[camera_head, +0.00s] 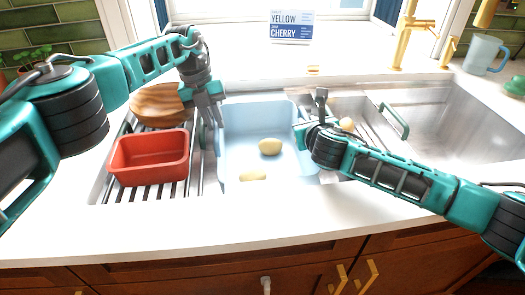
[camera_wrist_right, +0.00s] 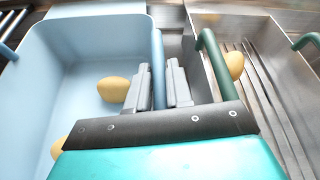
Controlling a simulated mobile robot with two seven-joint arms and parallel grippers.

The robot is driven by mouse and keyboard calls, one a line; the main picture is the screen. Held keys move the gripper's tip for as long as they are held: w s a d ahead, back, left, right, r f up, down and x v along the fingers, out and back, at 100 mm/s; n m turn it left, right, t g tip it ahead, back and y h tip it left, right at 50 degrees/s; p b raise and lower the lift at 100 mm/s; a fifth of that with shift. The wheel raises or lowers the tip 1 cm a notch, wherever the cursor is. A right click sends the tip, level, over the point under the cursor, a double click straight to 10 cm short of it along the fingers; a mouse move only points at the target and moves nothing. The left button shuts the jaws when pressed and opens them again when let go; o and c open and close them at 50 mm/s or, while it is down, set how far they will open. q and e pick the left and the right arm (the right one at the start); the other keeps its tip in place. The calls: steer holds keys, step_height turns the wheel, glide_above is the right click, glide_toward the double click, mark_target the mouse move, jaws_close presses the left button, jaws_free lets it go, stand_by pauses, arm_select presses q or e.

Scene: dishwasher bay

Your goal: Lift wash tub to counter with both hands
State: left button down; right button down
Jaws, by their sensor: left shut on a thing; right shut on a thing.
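The light blue wash tub (camera_head: 262,118) sits in the sink area in the middle of the head view. Yellow potatoes (camera_head: 270,147) lie inside it. My left gripper (camera_head: 213,118) is at the tub's left side and shut on it; its fingertips are partly hard to make out. My right gripper (camera_head: 303,130) is at the tub's right side. In the right wrist view, the right gripper (camera_wrist_right: 158,88) has one finger on each side of the tub's blue right rim or handle (camera_wrist_right: 158,60), shut on it. The tub's underside is hidden.
A red basin (camera_head: 150,160) and a wooden bowl (camera_head: 160,103) stand on the rack at left. A metal strainer with green handles (camera_head: 393,120) is right of the tub, a potato (camera_head: 347,124) in it. The front counter (camera_head: 230,220) is clear. A sign (camera_head: 292,27) stands behind.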

arm_select(q)
steer(key=shift+r, duration=0.15)
arm_select(e)
steer(key=shift+r, duration=0.15)
